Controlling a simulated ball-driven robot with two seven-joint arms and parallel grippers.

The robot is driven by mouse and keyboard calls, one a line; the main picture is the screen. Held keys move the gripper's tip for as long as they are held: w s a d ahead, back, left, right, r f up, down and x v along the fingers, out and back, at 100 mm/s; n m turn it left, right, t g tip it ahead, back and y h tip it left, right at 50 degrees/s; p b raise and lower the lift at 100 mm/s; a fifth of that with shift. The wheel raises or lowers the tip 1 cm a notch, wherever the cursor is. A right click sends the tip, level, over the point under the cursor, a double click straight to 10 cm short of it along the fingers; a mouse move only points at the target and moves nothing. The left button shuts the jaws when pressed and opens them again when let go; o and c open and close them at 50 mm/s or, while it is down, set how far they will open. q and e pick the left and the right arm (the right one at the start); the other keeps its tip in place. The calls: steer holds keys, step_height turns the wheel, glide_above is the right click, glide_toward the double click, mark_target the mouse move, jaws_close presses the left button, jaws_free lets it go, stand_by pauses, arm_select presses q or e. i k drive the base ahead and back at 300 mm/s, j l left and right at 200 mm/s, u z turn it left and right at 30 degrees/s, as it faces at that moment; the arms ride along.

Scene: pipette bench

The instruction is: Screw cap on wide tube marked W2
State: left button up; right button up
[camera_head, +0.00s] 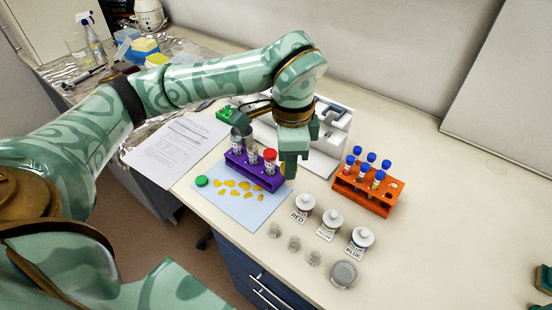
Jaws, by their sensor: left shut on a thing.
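A purple rack (254,175) holds several wide tubes in a row on a pale blue mat (232,207). Uncapped tubes (238,148) stand at its left, and a red cap (270,155) tops a tube towards its right. The tube markings are too small to read, so I cannot tell which is W2. My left gripper (290,170) points down at the right end of the rack, shut on an orange-yellow cap (283,168), mostly hidden by the fingers. I cannot tell whether that cap touches a tube. Teal parts of my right gripper (540,287) show at the lower right edge.
An orange rack (366,194) with several blue-capped tubes stands right. Yellow pieces (245,186) lie on the mat. A white device (335,130) stands behind. The right bench is clear.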

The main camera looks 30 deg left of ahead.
mark_target(253, 159)
steer(key=j+z, duration=0.25)
steer(key=j, duration=0.3)
steer(key=j+z, duration=0.25)
steer(key=j, duration=0.3)
steer(key=k+j+z, duration=0.2)
steer(key=j, duration=0.3)
steer(key=k+j, duration=0.1)
steer(key=j, duration=0.45)
steer(key=k+j, duration=0.1)
steer(key=j, duration=0.4)
steer(key=i+z, duration=0.05)
